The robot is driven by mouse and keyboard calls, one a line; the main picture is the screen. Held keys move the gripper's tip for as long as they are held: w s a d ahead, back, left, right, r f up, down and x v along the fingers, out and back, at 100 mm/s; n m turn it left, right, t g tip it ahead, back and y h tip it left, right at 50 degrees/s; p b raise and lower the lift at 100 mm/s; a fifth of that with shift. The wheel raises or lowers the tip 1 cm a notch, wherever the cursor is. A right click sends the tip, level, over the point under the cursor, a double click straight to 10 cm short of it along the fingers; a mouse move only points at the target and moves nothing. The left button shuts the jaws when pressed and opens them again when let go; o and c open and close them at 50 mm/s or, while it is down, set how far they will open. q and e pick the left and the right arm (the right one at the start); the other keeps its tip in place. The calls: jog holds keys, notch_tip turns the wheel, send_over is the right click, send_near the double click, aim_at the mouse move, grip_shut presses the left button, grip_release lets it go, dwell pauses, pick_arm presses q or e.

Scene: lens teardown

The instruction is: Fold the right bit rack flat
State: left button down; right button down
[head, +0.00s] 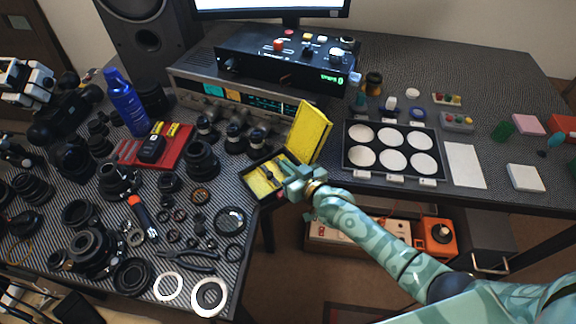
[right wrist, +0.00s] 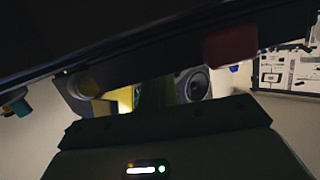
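An open dark case with a yellow inside (head: 258,182) sits at the front edge of the table, in the middle of the head view. A yellow panel (head: 309,131), which I take for the right bit rack, stands raised and tilted at the case's back right. My right gripper (head: 284,176) is at the case's right front side, below the raised panel, and covers part of the case. Its fingertips are too small to tell open from shut, or whether they touch the case. The right wrist view is dark and does not show the fingers clearly.
A black tray of white discs (head: 391,181) lies right of the raised panel. A radio-like unit (head: 240,97) stands behind it. Lenses, rings and pliers (head: 187,260) crowd the left table. An orange box (head: 437,236) is below the table.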

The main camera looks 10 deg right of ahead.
notch_tip(320, 180, up, 5)
jog(key=p, duration=0.5)
jog(key=shift+s, duration=0.1)
jog(key=f+p+v, duration=0.1)
jog(key=p+v, duration=0.1)
jog(key=v, duration=0.8)
jog(key=s+d+f+g+h, duration=0.25)
jog(key=s+d+f, duration=0.35)
jog(key=f, duration=0.5)
jog(key=s+d+f+g+h, duration=0.2)
jog(key=s+d+f+g, duration=0.15)
jog(key=s+f, duration=0.6)
jog(key=s+f+g, duration=0.3)
jog(key=s+f, duration=0.3)
jog(key=s, duration=0.8)
jog(key=s+f+g+h, duration=0.1)
jog(key=s+f+g, duration=0.3)
jog(key=s, duration=1.1)
jog(key=shift+s+f+g, duration=0.3)
jog(key=shift+f, duration=0.55)
